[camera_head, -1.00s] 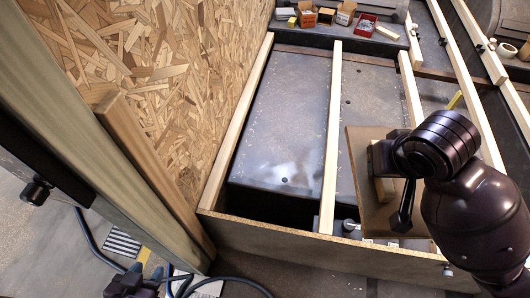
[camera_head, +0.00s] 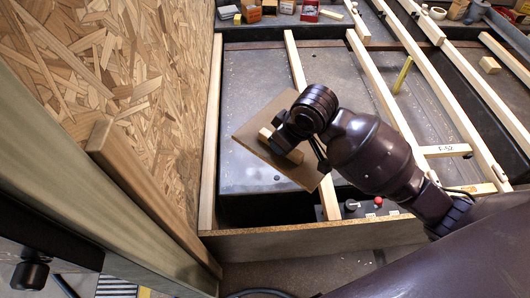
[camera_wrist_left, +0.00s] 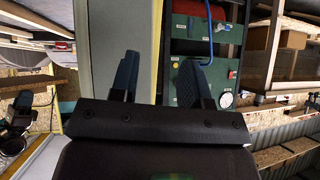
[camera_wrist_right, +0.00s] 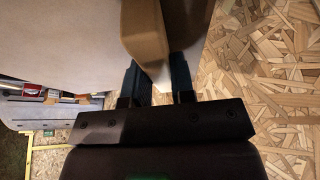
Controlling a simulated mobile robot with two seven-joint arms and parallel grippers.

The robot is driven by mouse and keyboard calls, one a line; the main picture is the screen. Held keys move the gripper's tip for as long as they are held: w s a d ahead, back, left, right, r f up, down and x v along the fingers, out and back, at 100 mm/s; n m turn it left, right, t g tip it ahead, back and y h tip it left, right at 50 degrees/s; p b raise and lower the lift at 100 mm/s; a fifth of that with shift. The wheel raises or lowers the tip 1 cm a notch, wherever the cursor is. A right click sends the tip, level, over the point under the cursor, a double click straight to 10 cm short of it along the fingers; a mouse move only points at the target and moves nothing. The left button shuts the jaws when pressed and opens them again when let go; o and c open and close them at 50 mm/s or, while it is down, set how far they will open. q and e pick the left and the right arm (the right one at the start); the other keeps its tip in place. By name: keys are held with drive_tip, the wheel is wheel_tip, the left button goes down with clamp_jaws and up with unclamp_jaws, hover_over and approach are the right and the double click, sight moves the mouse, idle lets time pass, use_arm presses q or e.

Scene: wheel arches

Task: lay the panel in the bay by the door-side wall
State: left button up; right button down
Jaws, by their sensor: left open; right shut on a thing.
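The panel (camera_head: 262,112) is a thin brown board with a wooden block handle (camera_head: 288,153) on it. My right gripper (camera_head: 281,137) is shut on that handle; in the right wrist view the handle (camera_wrist_right: 147,35) sits between its fingers (camera_wrist_right: 155,82). The panel is turned askew in the head view, over the bay (camera_head: 250,80) next to the chipboard wall (camera_head: 110,60). Its right side overlaps the second batten (camera_head: 296,65). How high it is above the bay is hard to tell. My left gripper (camera_wrist_left: 160,80) is open and empty in the left wrist view, and out of the head view.
Light battens (camera_head: 211,120) divide the bays, with a wooden front board (camera_head: 300,241) across the near end. A dark box with a red knob (camera_head: 378,201) sits near that board. Small boxes (camera_head: 310,10) stand at the far end. A yellow stick (camera_head: 403,75) lies farther right.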

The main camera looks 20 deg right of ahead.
drive_tip(key=shift+w+d+f+n+g+y+b, duration=0.4)
drive_tip(key=shift+w+f+n+b, duration=1.5)
drive_tip(key=shift+f, duration=3.25)
drive_tip(key=shift+w+d+f+n+g+y+b, duration=0.35)
drive_tip(key=shift+w+f+n+b, duration=0.65)
drive_tip(key=shift+w+f, duration=2.95)
drive_tip(key=shift+w+d+f+n+g+y+b, duration=0.4)
drive_tip(key=shift+w+f+n+b, duration=0.9)
drive_tip(key=shift+f, duration=5.05)
drive_tip(key=shift+s+f+b, duration=0.2)
drive_tip(key=shift+f+b, duration=0.4)
drive_tip(key=shift+f, duration=0.3)
use_arm(q)
drive_tip(key=shift+w+d+f+m+t+h+b, duration=0.2)
drive_tip(key=shift+w+f+t, duration=0.15)
drive_tip(key=shift+f+t, duration=0.25)
drive_tip(key=shift+w+d+f+m+t+h+b, duration=0.1)
drive_tip(key=shift+w+f+m+t+b, duration=0.2)
drive_tip(key=shift+f, duration=0.4)
use_arm(e)
drive_tip(key=shift+w+f, duration=0.1)
drive_tip(key=shift+f, duration=0.5)
use_arm(q)
drive_tip(key=shift+a, duration=0.1)
